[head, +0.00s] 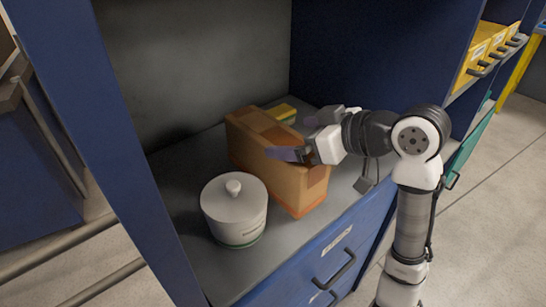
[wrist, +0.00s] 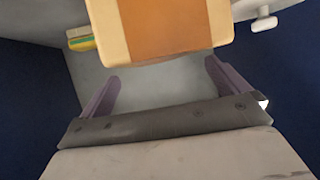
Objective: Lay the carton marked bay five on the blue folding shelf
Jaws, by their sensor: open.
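A tan-orange carton (head: 291,181) stands on the grey floor of a blue cabinet; no bay marking is readable on it. In the wrist view the carton (wrist: 172,28) lies just beyond the fingertips, with an orange band down its middle. My gripper (head: 298,142) is open at the carton's upper right side in the head view, and partly hides it. In the wrist view my gripper (wrist: 162,74) has its two purple fingers spread with nothing between them. Whether a finger touches the carton I cannot tell. I cannot pick out a blue folding shelf.
A white lidded pot (head: 234,212) stands close to the carton's left. A yellow-green item (head: 283,112) lies behind it. The blue cabinet (head: 57,40) walls it in at left and back. Blue drawers (head: 335,258) are below, yellow bins (head: 478,55) at right.

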